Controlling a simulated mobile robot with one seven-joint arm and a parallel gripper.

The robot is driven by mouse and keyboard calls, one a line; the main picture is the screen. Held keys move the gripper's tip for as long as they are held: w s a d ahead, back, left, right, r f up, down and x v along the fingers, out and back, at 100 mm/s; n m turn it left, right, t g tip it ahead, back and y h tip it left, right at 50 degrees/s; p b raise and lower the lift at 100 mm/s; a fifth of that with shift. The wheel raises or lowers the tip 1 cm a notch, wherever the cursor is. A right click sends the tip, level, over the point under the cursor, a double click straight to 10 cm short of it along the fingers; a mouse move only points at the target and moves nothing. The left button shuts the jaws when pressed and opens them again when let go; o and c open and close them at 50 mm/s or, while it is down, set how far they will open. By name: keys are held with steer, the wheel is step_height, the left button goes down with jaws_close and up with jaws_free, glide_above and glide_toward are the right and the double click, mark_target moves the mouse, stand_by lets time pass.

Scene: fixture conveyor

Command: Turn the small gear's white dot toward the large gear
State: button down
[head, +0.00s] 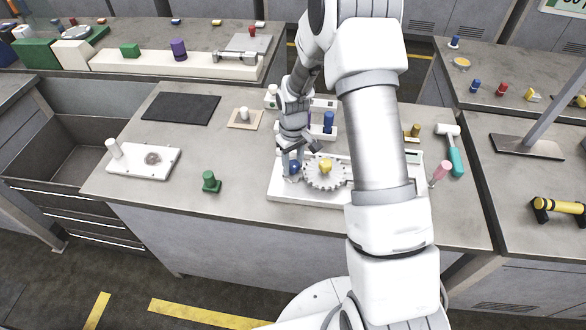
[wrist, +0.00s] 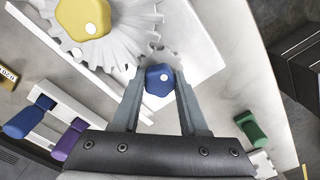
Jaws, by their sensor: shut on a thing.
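The small gear (wrist: 160,53) has a blue knob (wrist: 160,83) on top. A white dot (wrist: 165,76) shows on the knob, slightly right of its middle in the wrist view, while the large gear lies to the upper left. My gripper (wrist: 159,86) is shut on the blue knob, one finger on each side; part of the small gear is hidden. The large grey gear (wrist: 120,45) has a yellow knob (wrist: 78,17) with a white dot on its lower right side. In the head view, the large gear (head: 325,173) sits right of the blue knob (head: 294,168), on a white base (head: 300,192).
A green knobbed piece (head: 211,182) stands left of the base. A white plate (head: 135,166) with a peg lies farther left. A white block with blue and purple pegs stands behind the gears. A pink-handled tool (head: 440,172) and a teal-handled mallet (head: 454,150) lie right.

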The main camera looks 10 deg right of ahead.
mark_target(293, 163)
steer(key=m+b, duration=0.2)
steer(key=m, duration=0.3)
steer(key=shift+b, duration=0.3)
stand_by(0.4)
steer(key=shift+c, duration=2.2)
jaws_free()
steer(key=shift+r, duration=0.1)
step_height(293, 163, up, 17)
steer(key=shift+r, duration=0.15)
